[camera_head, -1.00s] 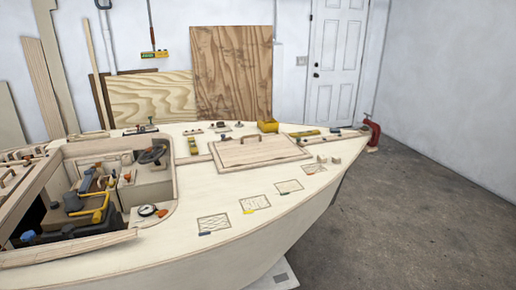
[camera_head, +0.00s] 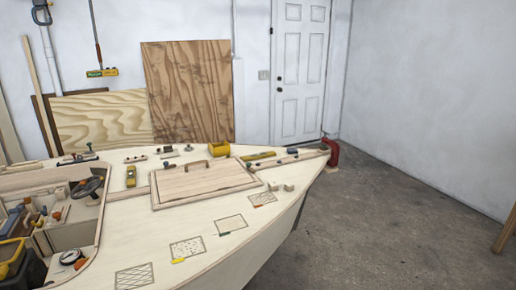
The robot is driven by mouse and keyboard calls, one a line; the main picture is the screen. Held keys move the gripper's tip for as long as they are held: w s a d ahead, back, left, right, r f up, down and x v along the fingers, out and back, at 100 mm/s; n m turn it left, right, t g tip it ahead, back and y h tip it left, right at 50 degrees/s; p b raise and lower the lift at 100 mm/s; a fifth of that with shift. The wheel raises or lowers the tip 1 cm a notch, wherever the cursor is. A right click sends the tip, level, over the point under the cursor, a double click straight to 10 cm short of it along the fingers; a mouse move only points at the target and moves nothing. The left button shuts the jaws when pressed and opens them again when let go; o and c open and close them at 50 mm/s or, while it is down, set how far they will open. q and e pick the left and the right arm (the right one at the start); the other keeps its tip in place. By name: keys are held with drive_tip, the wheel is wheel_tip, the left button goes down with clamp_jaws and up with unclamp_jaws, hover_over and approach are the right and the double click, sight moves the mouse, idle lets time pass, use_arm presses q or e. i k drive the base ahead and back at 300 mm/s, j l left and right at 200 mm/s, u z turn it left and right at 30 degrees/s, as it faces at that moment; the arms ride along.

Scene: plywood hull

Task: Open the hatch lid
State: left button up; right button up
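The hatch lid (camera_head: 200,181) is a pale wooden rectangular panel lying flat and closed on the foredeck of the plywood hull. A brown handle (camera_head: 196,165) stands up near its far edge. A raised frame (camera_head: 157,199) surrounds the lid. Neither of my grippers shows in the head view, so their state is hidden.
The deck (camera_head: 120,228) carries a yellow block (camera_head: 219,149), a yellow tool (camera_head: 131,176), several drawn patches and small parts. The open cockpit (camera_head: 60,225) lies at left. A red clamp (camera_head: 331,152) grips the bow. Concrete floor (camera_head: 400,230) is free at right.

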sight(186, 182)
drive_tip(key=i+l+z, duration=0.65)
drive_tip(key=i+z, duration=0.25)
drive_tip(key=i, duration=0.15)
drive_tip(key=i+l+u, duration=0.1)
drive_tip(key=i+u, duration=0.3)
drive_tip(key=i+l+u, duration=0.25)
drive_tip(key=i+u, duration=0.15)
drive_tip(key=i, duration=0.1)
